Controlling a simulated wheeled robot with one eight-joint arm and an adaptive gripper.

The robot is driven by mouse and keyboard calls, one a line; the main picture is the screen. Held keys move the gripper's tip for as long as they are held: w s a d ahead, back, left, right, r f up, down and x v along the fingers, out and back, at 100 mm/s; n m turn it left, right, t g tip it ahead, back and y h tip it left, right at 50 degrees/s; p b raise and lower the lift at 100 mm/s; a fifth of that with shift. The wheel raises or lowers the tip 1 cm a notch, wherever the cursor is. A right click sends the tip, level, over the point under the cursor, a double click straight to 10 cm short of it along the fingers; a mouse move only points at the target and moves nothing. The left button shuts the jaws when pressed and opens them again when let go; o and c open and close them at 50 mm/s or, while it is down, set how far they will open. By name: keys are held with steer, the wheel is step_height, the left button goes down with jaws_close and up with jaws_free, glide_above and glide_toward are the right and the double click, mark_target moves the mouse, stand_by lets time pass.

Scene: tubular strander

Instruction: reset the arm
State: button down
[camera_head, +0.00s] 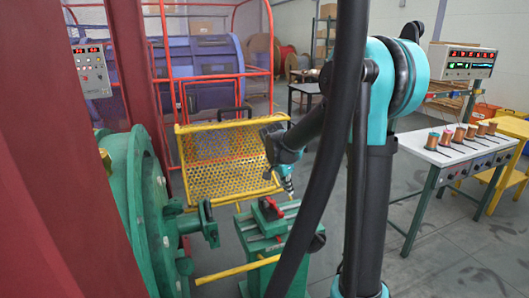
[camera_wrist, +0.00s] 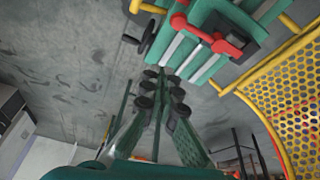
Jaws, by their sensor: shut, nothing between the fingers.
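My gripper (camera_head: 287,186) hangs from my teal and black arm in the middle of the head view, its fingers pointing down. It is in front of the yellow perforated guard (camera_head: 217,165) and above the green stand with red parts (camera_head: 268,218). In the wrist view the dark fingers of my gripper (camera_wrist: 165,75) meet at the tips, with nothing between them. The green stand (camera_wrist: 208,40) shows beyond the fingertips there. Whether the fingertips touch the stand cannot be told.
A large green wheel-like machine part (camera_head: 128,215) and dark red columns stand at the left. A yellow bar (camera_head: 237,269) sticks out low by the stand. A white table (camera_head: 455,150) with several spools stands at the right. Grey floor between is clear.

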steer(key=s+d+f+n+y, duration=0.1)
steer(key=s+f+n, duration=0.1)
steer(key=s, duration=0.6)
steer(key=s+d+f+n+t+y, duration=0.1)
steer(key=s+d+f+n, duration=0.1)
steer(key=s+n, duration=0.3)
steer(key=s+d+f+n+t+y, duration=0.1)
steer(key=s+d+f+n, duration=0.1)
steer(key=s, duration=0.9)
steer(key=shift+s+d+f+n, duration=0.35)
steer(key=shift+f+n, duration=0.4)
steer(key=shift+n, duration=0.45)
